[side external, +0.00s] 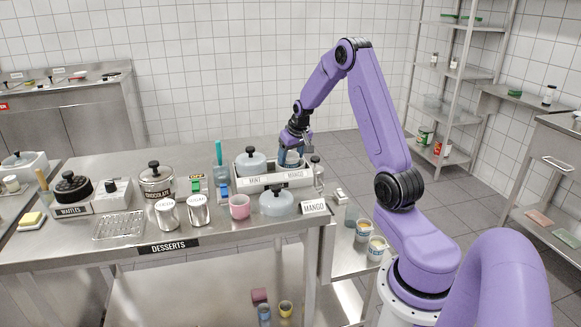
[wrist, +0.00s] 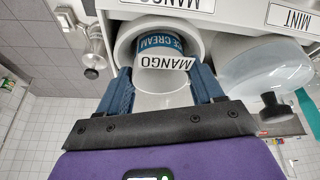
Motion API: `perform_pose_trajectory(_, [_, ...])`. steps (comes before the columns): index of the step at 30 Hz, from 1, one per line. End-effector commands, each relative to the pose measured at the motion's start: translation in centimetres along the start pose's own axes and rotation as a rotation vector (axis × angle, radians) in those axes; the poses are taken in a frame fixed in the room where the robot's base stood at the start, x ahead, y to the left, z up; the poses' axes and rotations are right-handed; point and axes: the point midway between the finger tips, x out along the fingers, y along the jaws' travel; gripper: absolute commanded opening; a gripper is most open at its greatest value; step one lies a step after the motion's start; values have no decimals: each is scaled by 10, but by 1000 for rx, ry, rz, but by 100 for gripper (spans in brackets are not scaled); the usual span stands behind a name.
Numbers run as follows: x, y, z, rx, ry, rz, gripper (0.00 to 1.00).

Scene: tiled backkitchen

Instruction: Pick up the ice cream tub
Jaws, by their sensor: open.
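The ice cream tub (wrist: 160,48) is blue and white, with "ICE CREAM" and "MANGO" lettering. In the wrist view it sits inside a round white-walled well (wrist: 124,48) of the dessert unit. My gripper (wrist: 160,70) is open, with one blue finger on each side of the tub. I cannot tell whether the fingers touch it. In the side view the tub (side external: 292,158) shows at the mango end of the white two-well unit (side external: 273,181), partly hidden by my gripper (side external: 294,147), which points down over it.
A lid with a black knob (side external: 251,161) covers the mint well. Another lid (side external: 277,203) lies on the counter in front, beside a pink cup (side external: 239,206). A metal dispenser (side external: 317,172) stands right of the unit. More tubs (side external: 376,248) stand on a lower shelf at right.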

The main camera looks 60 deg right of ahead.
Motion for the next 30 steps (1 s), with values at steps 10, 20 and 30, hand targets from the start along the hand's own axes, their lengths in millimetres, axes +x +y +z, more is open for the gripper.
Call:
perform_pose_trajectory(10, [0,0,0,0,0,0,31])
perform_pose_trajectory(20, [-12,0,-6,-1,3,0,31])
perform_pose_trajectory(30, [-54,0,-5,0,4,0,31])
